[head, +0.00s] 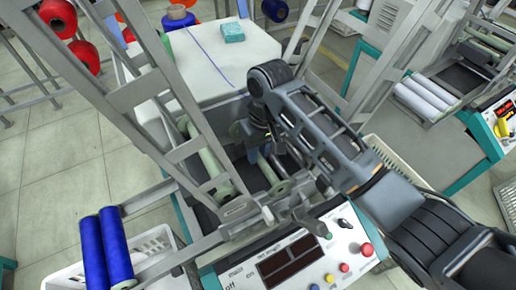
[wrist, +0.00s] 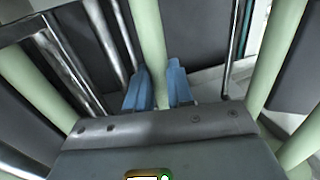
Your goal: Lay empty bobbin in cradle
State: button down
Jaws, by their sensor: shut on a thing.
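My gripper (head: 257,152) points down into the winding machine, with its blue fingers around a pale green empty bobbin (head: 268,172). In the wrist view the same bobbin (wrist: 150,38) runs up from between the two blue fingertips (wrist: 159,88). The gripper is shut on it. The bobbin's lower end is near the metal brackets behind the control panel. The cradle is partly hidden by my arm and the machine frame, so I cannot tell whether the bobbin touches it. Another pale green tube (head: 209,158) lies to the left, roughly parallel.
Metal frame bars (head: 155,85) rise close on the left. The control panel (head: 300,255) with coloured buttons is in front. Two full blue bobbins (head: 105,250) lie at lower left over a white crate (head: 66,278). A teal block (head: 232,32) lies on the white surface behind.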

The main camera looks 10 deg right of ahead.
dwell(0.3)
jog(key=c, duration=0.9)
grip_release()
jog(key=shift+w+d+r+b, duration=0.1)
jog(key=shift+d+r, duration=0.05)
jog(key=shift+r, duration=1.15)
jog(key=shift+w+d+r+b, duration=0.1)
jog(key=shift+d+r+b, duration=0.1)
jog(key=shift+r, duration=1.1)
jog(key=shift+d+r+b, duration=0.1)
jog(key=shift+d+r, duration=0.05)
jog(key=shift+r, duration=1.15)
